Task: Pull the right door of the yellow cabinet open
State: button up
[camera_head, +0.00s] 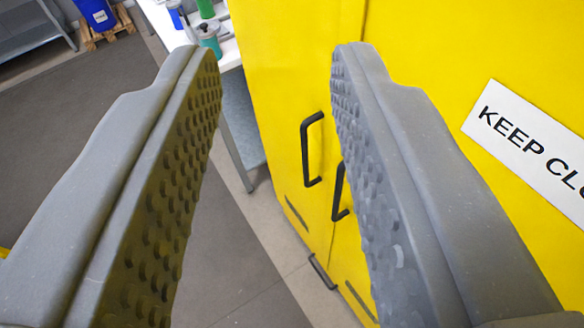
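The yellow cabinet (285,60) fills the right half of the view and looks tilted. Its right door (440,45) bears a white sign (535,140) reading "KEEP CLO", cut off by the picture edge. The right door's black handle (338,195) is partly hidden behind my right finger. The left door's black handle (308,150) stands just left of it, across the seam. Both doors look shut. My gripper (275,65) is open and empty, its two grey studded fingers wide apart. The handles appear between the fingers, nearer the right one, and beyond them.
A white table (228,52) with bottles stands left of the cabinet. A teal bottle (209,42) is near its edge. A blue drum (97,12) on a wooden pallet (105,32) is at the far upper left. Grey floor (235,265) is clear at the lower middle.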

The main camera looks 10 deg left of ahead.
jog(key=w+a+f+m+t+h+p, duration=0.1)
jog(key=w+a+f+m, duration=0.1)
jog(key=w+a+f, duration=0.55)
jog(key=w+a+f+m+h+p, duration=0.15)
jog(key=w+a+f, duration=0.25)
jog(key=w+f, duration=0.55)
jog(key=m+g+h, duration=0.4)
jog(key=m+h, duration=0.1)
jog(key=h, duration=0.6)
send_near(336, 200)
jog(key=x, duration=1)
jog(key=shift+w+d, duration=0.2)
jog(key=shift+w, duration=0.05)
